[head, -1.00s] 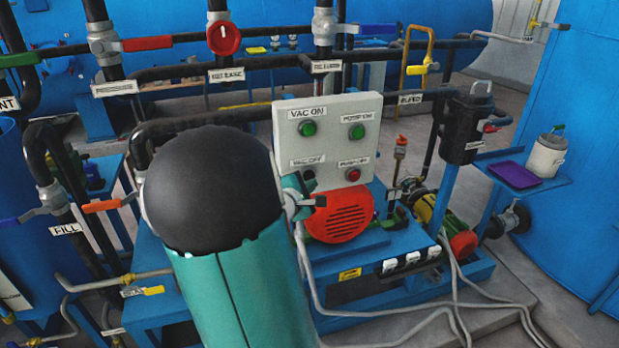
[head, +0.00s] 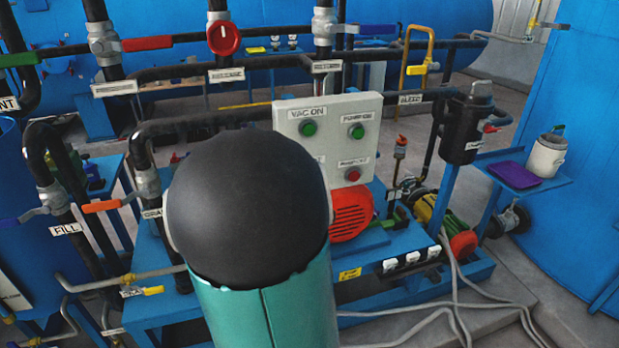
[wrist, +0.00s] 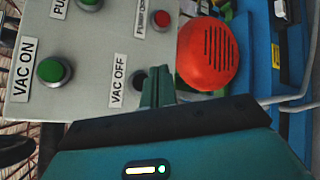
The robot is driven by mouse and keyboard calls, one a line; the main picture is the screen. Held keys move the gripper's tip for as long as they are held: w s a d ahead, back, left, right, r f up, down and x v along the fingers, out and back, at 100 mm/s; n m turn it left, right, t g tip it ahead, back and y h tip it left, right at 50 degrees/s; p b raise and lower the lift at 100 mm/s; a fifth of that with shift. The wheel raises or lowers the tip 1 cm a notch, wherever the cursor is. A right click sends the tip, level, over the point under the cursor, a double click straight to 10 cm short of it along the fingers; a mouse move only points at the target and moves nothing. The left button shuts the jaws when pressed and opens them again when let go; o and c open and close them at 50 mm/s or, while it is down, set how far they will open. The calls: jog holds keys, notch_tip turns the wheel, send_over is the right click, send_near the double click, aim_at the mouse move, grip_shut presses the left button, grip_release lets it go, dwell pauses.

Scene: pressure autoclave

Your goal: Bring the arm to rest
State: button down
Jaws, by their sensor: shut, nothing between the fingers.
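My gripper (wrist: 158,86) shows in the wrist view with its narrow fingers shut together and nothing between them. It is in front of the control panel (wrist: 60,105), by the VAC OFF label (wrist: 118,80) and a dark button (wrist: 139,79) that the fingers partly cover. I cannot tell whether the fingertips touch the panel. In the head view, my arm's black dome and teal link hide the gripper and the panel's lower left corner.
The grey panel (head: 330,112) carries green buttons and a red one (head: 352,174). A red motor cover (head: 350,212) sits beside my arm. Pipes with an orange valve handle (head: 102,206) stand at left.

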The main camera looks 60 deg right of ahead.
dwell(0.8)
jog(key=w+a+r+m+t+y, duration=0.1)
jog(key=a+y, duration=0.4)
jog(key=a, duration=1)
jog(key=w+a+r+m+t+y, duration=0.2)
jog(key=a+y, duration=0.3)
jog(key=a, duration=1.1)
jog(key=w+a+r+m+t+y, duration=0.1)
jog(key=a+y, duration=0.4)
jog(key=a, duration=1)
jog(key=r+m+t, duration=0.1)
jog(key=r+m, duration=0.1)
jog(key=shift+w+a+m, duration=0.25)
jog(key=shift+a+m, duration=0.05)
jog(key=shift+a, duration=0.1)
